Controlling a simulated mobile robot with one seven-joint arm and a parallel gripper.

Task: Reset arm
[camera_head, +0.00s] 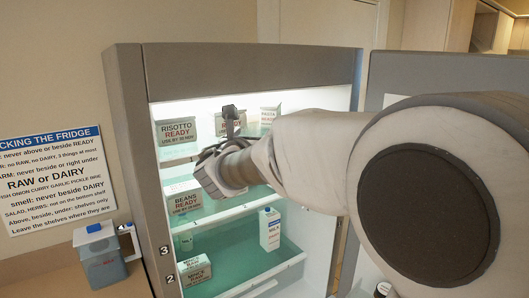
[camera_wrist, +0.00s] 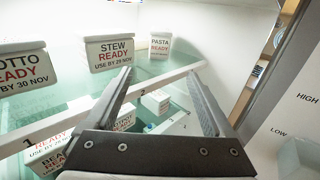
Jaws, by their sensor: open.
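My gripper (camera_head: 230,114) reaches into the open fridge (camera_head: 128,120) at the height of the top shelf. In the wrist view its two fingers (camera_wrist: 160,78) are spread apart with nothing between them. Beyond the fingers, on the top shelf, stand the stew box (camera_wrist: 110,54) and the pasta box (camera_wrist: 160,44). The risotto box (camera_wrist: 27,68) stands to their left and also shows in the head view (camera_head: 177,130). In the head view my gripper partly covers the stew box, and my arm hides much of the fridge's right side.
Lower shelves hold a beans box (camera_head: 183,200), a milk carton (camera_head: 270,229) and a box marked raw (camera_head: 197,271). A rules sign (camera_head: 55,178) hangs on the wall. The shelf edges lie close to my gripper.

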